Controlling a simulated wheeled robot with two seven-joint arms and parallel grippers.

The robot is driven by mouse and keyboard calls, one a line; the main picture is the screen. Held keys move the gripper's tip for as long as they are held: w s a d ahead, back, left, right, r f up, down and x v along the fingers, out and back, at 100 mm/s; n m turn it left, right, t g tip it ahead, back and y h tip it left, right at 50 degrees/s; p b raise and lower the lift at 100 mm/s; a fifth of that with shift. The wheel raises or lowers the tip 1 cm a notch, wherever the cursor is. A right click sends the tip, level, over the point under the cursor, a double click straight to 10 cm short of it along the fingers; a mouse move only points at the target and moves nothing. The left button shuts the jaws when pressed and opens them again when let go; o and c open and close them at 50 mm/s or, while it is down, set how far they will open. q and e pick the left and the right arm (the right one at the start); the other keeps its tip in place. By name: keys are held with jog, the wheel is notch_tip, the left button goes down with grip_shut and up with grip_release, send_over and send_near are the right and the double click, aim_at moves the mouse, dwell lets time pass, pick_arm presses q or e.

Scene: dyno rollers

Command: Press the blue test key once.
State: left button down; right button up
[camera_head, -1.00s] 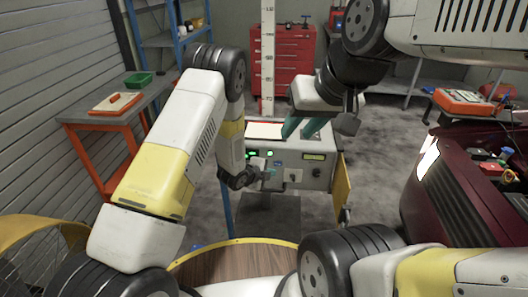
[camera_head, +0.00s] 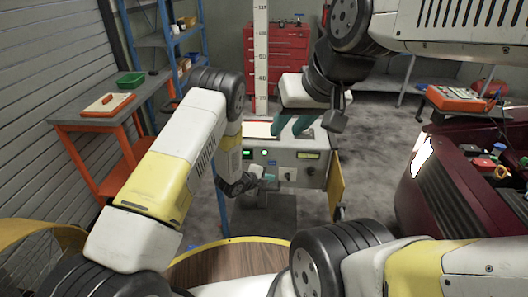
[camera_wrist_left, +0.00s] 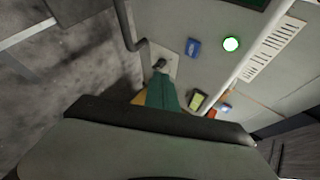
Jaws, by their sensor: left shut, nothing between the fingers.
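The blue key (camera_wrist_left: 193,47) is a small square on the pale console face in the left wrist view, beside a lit green round lamp (camera_wrist_left: 231,44). My left gripper (camera_head: 266,182) is low in front of the console face. Its teal fingers (camera_wrist_left: 162,88) are together and empty, beside the key in the picture and apart from it. A dark knob (camera_wrist_left: 160,64) shows at their tips. My right gripper (camera_head: 292,124) has its teal fingers apart, over the console top.
A bent dark bar (camera_wrist_left: 131,28) runs near the key. A yellow panel (camera_head: 336,185) stands at the console's right side. A dark red car (camera_head: 440,200) is at right, an orange-framed bench (camera_head: 75,118) at left. A round wooden top (camera_head: 230,262) lies in front.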

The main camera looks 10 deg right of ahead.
pick_arm(q)
jog(key=shift+w+d, duration=0.25)
jog(key=shift+w, duration=0.65)
jog(key=shift+w+d, duration=0.3)
jog(key=shift+w, duration=0.65)
jog(key=shift+w+d, duration=0.25)
jog(key=shift+w, duration=0.65)
jog(key=shift+w, duration=0.15)
jog(key=shift+w+d, duration=0.1)
jog(key=shift+w, duration=0.15)
jog(key=shift+w+d, duration=0.1)
jog(key=shift+w, duration=0.3)
dwell(0.5)
jog(key=shift+s, duration=0.15)
jog(key=shift+s+a, duration=0.25)
jog(key=shift+s, duration=0.4)
jog(key=shift+s+a, duration=0.2)
jog(key=shift+s, duration=0.6)
jog(key=shift+s+a, duration=0.25)
jog(key=shift+s, duration=0.55)
jog(key=shift+s+a, duration=0.2)
jog(key=shift+s, duration=0.6)
